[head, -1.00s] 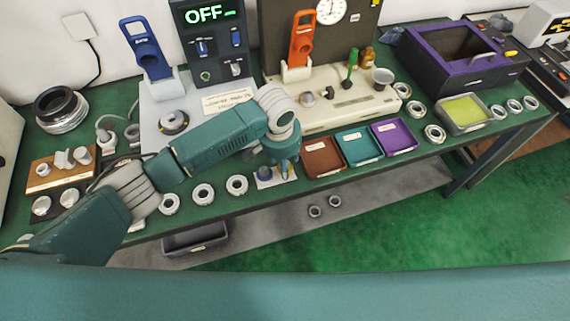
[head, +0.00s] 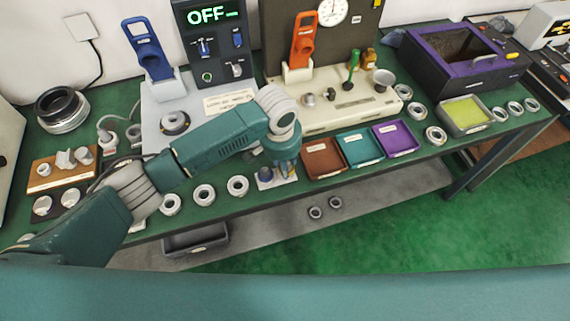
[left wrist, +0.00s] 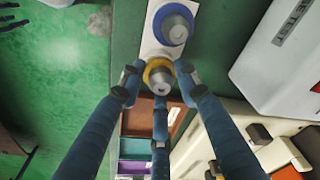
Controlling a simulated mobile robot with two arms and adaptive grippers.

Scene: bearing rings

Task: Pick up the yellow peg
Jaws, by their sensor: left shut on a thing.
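The yellow peg (left wrist: 158,74) shows in the left wrist view as a grey knob with a yellow ring at its base. It sits at one end of a small white plate (left wrist: 150,47). A blue-ringed peg (left wrist: 173,27) stands beside it on the same plate, and it also shows in the head view (head: 265,174). My left gripper (left wrist: 158,84) has its fingers closed around the yellow peg. In the head view my left gripper (head: 287,168) points down at the plate and mostly hides the yellow peg. My right gripper is not in view.
Brown (head: 322,174), teal (head: 347,139) and purple (head: 405,151) trays lie right of the plate. Several bearing rings (head: 204,194) line the front edge to the left. A cream machine base (head: 349,114) stands behind. Loose rings (head: 315,212) lie on the lower shelf.

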